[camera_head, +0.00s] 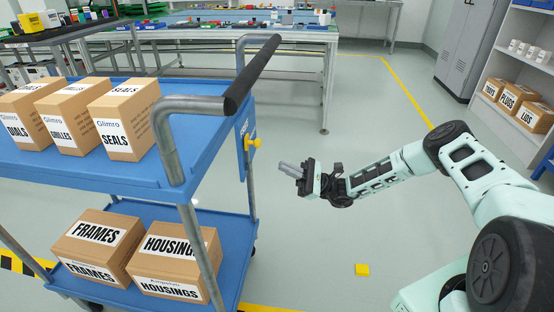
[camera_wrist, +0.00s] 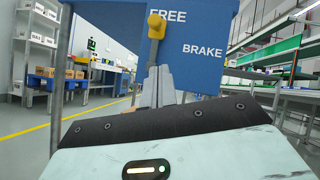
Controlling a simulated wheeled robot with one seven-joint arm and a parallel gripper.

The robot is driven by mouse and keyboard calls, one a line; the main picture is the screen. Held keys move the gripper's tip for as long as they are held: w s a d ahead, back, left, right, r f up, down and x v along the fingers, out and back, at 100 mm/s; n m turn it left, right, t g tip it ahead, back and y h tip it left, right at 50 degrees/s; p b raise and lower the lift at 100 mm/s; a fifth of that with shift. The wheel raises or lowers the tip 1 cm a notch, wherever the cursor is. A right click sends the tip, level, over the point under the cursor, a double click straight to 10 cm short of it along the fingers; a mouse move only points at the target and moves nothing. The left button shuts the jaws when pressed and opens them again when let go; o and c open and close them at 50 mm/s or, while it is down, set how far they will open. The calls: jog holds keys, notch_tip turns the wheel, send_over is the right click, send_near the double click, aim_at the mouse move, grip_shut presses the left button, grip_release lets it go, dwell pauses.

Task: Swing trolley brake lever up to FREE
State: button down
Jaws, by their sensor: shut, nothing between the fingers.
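The trolley (camera_head: 190,180) has a blue panel on its end, which fills the upper middle of the wrist view (camera_wrist: 205,75). The panel carries the words FREE and BRAKE, with BRAKE to the right and lower. The yellow brake lever (camera_head: 254,143) sticks out from this panel. In the wrist view the lever (camera_wrist: 155,27) stands near upright, its knob just below FREE; its lower end is hidden behind my fingers. My gripper (camera_head: 288,168) is shut and empty. In the head view it is right of and a little below the lever, with a gap between.
The trolley's black-gripped handle (camera_head: 250,75) rises above the panel. Cartons stand on the trolley's upper and lower decks, including a HOUSINGS box (camera_head: 178,260). A small yellow block (camera_head: 362,269) lies on the floor. The floor right of the trolley is otherwise clear.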

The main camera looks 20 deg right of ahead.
jog(key=v, duration=0.5)
jog(key=shift+s+f, duration=0.2)
jog(key=shift+s, duration=0.05)
